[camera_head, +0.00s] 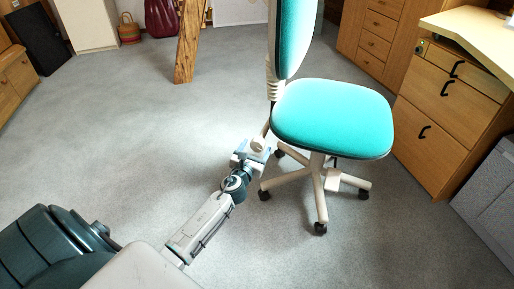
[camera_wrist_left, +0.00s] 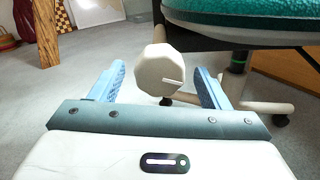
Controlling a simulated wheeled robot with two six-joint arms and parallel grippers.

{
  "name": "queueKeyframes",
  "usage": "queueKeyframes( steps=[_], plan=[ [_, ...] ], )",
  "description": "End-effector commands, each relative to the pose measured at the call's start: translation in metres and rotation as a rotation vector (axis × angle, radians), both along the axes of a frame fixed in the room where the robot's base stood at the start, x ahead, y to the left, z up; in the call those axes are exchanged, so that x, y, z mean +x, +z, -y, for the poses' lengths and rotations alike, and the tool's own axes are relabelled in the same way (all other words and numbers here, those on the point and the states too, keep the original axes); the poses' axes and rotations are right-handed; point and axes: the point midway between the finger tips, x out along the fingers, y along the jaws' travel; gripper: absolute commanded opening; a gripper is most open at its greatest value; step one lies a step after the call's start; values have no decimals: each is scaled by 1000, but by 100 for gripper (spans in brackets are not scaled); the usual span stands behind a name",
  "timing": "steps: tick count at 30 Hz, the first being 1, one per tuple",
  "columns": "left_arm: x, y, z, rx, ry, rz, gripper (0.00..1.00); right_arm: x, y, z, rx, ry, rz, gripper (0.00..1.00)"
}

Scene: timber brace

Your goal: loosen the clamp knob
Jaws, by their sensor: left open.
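In the head view the knob (camera_head: 258,145) shows small beside the chair's back stem. My left gripper (camera_head: 253,151) is open around it; no finger visibly touches it. What the knob clamps is mostly hidden behind it. My right gripper is not in view.
A turquoise swivel chair (camera_head: 333,118) stands just right of the gripper, its seat close by and its castor base below. A slanted timber post (camera_head: 188,45) stands behind. Wooden drawers (camera_head: 440,115) stand at right. Grey carpet (camera_head: 120,130) is clear at left.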

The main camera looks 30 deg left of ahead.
Motion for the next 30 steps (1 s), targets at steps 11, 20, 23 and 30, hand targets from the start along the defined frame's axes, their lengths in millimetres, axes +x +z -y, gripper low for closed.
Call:
queueKeyframes(
  steps=[11, 20, 23, 30],
  plan=[
    [18, 0, -5, -1, 0, 0, 70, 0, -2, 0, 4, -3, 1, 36],
    [18, 0, -4, -1, 0, -1, 35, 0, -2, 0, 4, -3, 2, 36],
    [17, 0, -4, -1, 0, -1, 25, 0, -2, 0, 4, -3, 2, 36],
    [17, -1, -4, -26, 0, 6, 25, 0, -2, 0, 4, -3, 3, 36]
  ],
)
